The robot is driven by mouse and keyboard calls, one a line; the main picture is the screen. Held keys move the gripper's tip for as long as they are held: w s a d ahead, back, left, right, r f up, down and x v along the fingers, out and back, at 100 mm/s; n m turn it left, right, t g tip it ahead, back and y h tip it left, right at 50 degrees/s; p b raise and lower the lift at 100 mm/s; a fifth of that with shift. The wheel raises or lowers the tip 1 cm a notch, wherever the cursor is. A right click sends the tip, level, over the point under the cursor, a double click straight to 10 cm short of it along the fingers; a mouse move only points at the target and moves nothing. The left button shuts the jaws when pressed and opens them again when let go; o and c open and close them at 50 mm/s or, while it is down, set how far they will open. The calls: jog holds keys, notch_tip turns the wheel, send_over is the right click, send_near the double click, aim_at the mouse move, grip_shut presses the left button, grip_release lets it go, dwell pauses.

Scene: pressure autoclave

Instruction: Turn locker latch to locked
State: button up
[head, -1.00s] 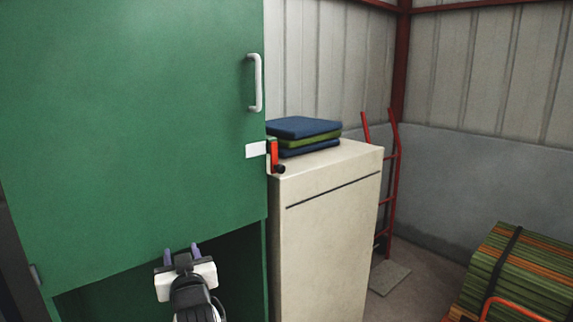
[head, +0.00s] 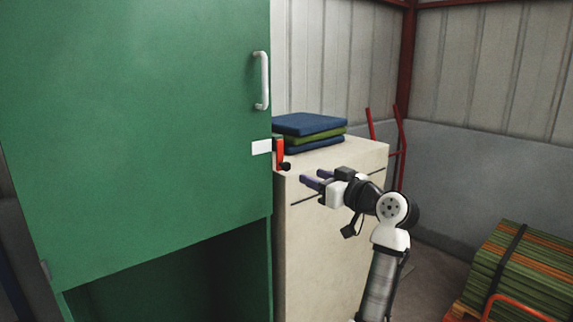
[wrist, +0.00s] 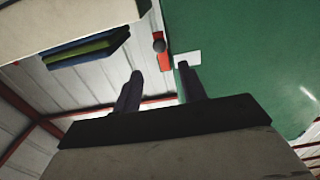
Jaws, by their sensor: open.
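The locker (head: 140,130) is a tall green cabinet with a white vertical handle (head: 262,80) on its door. The latch (head: 280,154) is a red lever with a dark round knob (head: 285,166) at the locker's right edge, beside a white plate (head: 261,147). The lever hangs downward. My gripper (head: 311,180) is open and empty, a little right of and below the knob, apart from it. In the wrist view, my gripper's fingers (wrist: 159,88) point toward the red latch (wrist: 165,60) and knob (wrist: 159,46), which show just beyond the fingertips.
A cream cabinet (head: 330,240) stands right of the locker, with folded blue and green cloths (head: 309,131) on top. A red hand truck (head: 400,140) leans behind it. A strapped green and orange stack (head: 515,270) is at lower right.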

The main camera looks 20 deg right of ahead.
aim_at(288, 166)
jog(key=p+x, duration=0.3)
jog(key=x, duration=0.8)
jog(key=shift+w+a, duration=0.1)
jog(key=shift+w, duration=0.15)
jog(key=shift+c, duration=0.3)
jog(key=shift+f, duration=0.1)
grip_shut()
